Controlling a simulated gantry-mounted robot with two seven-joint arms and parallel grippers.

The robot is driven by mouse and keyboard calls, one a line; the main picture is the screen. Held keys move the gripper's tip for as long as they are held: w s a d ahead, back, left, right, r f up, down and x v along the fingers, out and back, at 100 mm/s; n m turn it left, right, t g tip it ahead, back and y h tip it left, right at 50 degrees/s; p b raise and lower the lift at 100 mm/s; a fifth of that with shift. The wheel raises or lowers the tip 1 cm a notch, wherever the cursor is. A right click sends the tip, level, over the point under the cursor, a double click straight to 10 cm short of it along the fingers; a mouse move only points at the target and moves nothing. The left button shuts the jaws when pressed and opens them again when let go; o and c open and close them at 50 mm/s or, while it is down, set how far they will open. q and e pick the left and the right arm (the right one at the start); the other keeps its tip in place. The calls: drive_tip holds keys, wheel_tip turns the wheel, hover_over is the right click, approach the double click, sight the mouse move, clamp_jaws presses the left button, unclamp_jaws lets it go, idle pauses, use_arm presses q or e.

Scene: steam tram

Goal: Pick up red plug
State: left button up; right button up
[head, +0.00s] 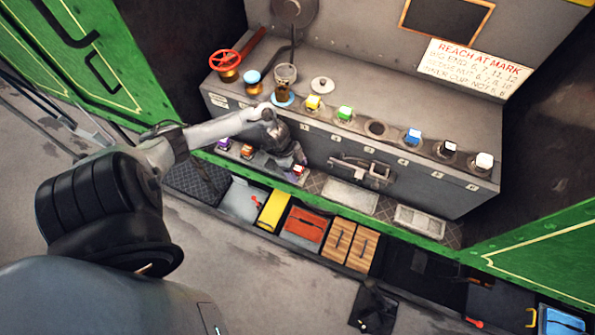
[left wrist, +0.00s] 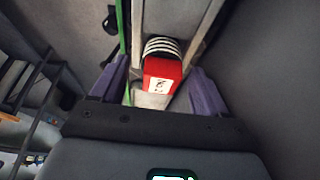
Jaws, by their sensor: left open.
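The red plug (head: 298,170) sits on a low ledge at the foot of the grey bench, at the right end of a short row with a purple plug (head: 223,144) and an orange plug (head: 247,151). My left gripper (head: 296,160) reaches down over the red plug and partly hides it. In the left wrist view the red plug (left wrist: 162,72) has a white label and a black-and-white striped end. It lies between the two open purple fingers (left wrist: 158,88), with a gap on each side. My right gripper does not show.
The bench top holds yellow (head: 313,103), green (head: 345,113), blue (head: 413,135), black (head: 448,147) and white (head: 484,161) plugs, plus an empty round socket (head: 376,129). A red handwheel (head: 225,61) stands at its left end. A compartmented tray with a yellow box (head: 273,210) lies in front.

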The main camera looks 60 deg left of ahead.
use_arm(q)
drive_tip(key=c, duration=1.3)
clamp_jaws()
drive_tip(key=shift+r, duration=0.2)
